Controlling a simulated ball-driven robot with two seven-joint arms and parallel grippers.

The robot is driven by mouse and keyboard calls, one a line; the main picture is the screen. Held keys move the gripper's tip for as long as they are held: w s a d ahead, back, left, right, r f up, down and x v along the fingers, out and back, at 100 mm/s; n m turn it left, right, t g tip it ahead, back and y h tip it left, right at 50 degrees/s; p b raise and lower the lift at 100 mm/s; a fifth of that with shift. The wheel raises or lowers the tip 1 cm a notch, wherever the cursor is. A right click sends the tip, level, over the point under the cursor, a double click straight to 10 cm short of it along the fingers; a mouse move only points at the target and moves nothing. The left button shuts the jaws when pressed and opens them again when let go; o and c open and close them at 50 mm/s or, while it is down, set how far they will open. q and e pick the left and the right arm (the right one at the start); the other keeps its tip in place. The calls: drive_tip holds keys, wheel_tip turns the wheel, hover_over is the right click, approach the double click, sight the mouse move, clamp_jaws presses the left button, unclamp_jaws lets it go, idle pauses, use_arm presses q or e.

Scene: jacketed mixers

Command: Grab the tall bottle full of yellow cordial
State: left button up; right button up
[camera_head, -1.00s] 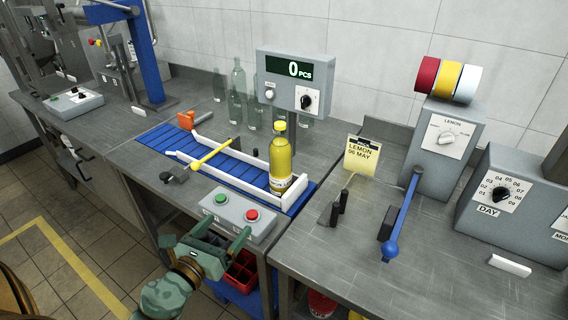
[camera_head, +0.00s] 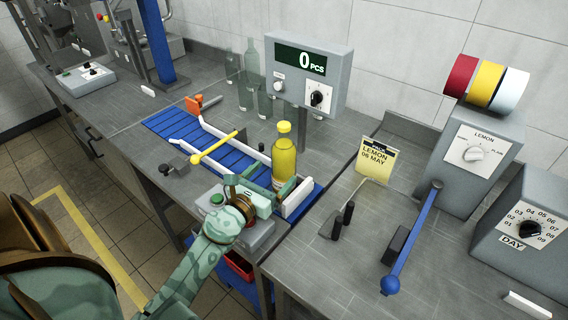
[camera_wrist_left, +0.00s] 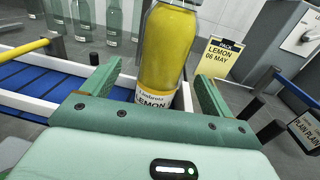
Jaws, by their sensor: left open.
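The tall bottle of yellow cordial (camera_head: 284,158) stands upright at the right end of the blue conveyor (camera_head: 225,152). It has a yellow cap and a white label reading LEMON. In the left wrist view the bottle (camera_wrist_left: 166,50) stands between the two green fingers, just ahead of the palm. My left gripper (camera_head: 286,187) is open, with its fingers reaching toward the lower part of the bottle. In the left wrist view a gap shows between the left finger and the bottle; the right finger is close to it. My right gripper is not in view.
A button box (camera_head: 217,198) lies under my left wrist. White guide rails flank the conveyor, and a yellow lever (camera_head: 213,148) crosses it. A counter display (camera_head: 303,72) stands behind the bottle, with clear empty bottles (camera_head: 250,75) beside it. A blue-handled lever (camera_head: 412,240) is at right.

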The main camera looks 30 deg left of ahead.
sight(288, 158)
use_arm(q)
drive_tip(key=shift+w, duration=1.1)
drive_tip(key=w, duration=0.5)
drive_tip(key=shift+w+d+r, duration=0.1)
drive_tip(key=shift+w, duration=0.05)
drive_tip(key=shift+c, duration=0.4)
drive_tip(key=c, duration=1.5)
drive_tip(key=shift+r, duration=0.15)
drive_tip(key=shift+c, duration=1)
drive_tip(key=shift+r, duration=0.1)
